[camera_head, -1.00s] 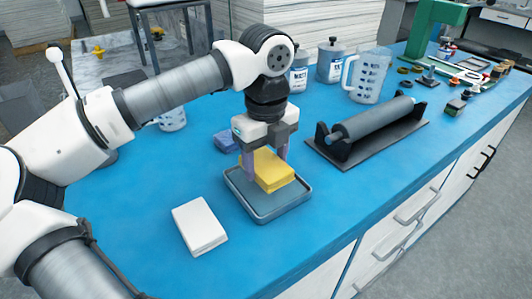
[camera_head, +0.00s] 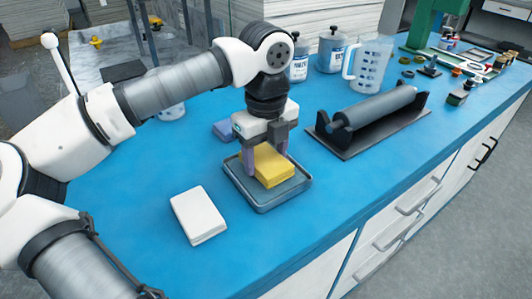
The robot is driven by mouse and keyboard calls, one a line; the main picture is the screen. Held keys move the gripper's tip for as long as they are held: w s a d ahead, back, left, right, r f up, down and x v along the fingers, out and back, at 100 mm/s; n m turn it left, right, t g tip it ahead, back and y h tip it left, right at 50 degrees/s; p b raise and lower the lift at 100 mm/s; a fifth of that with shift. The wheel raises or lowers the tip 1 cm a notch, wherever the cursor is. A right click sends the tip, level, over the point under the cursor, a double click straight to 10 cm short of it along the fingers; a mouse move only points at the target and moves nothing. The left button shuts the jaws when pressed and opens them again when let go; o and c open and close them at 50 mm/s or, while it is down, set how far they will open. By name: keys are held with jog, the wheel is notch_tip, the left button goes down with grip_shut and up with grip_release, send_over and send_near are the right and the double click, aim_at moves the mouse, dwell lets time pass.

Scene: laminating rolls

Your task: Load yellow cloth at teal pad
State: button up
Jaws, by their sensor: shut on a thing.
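The yellow cloth (camera_head: 274,167) is a thick folded block at the tray in the middle of the blue table. My gripper (camera_head: 264,172) points down and is shut on it, with a purple finger showing at its left side. The cloth is over the inside of a shallow grey-blue tray (camera_head: 262,207). I cannot tell whether its underside touches the tray floor. No pad that is clearly teal shows; the tray's grey-blue floor is partly covered by the cloth and gripper.
A white folded cloth (camera_head: 199,215) lies left of the tray, and a blue-purple one (camera_head: 224,130) lies behind it. A dark roller on a stand (camera_head: 372,122) is to the right. Tins and a clear jug (camera_head: 369,65) stand behind. The table's front middle is clear.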

aim_at(266, 159)
jog(key=shift+f+b, duration=0.55)
jog(key=shift+b, duration=0.15)
dwell(1.7)
jog(key=shift+r, duration=0.1)
jog(key=shift+r+p, duration=2.15)
jog(key=shift+r, duration=1.3)
jog(key=shift+s+f, duration=0.1)
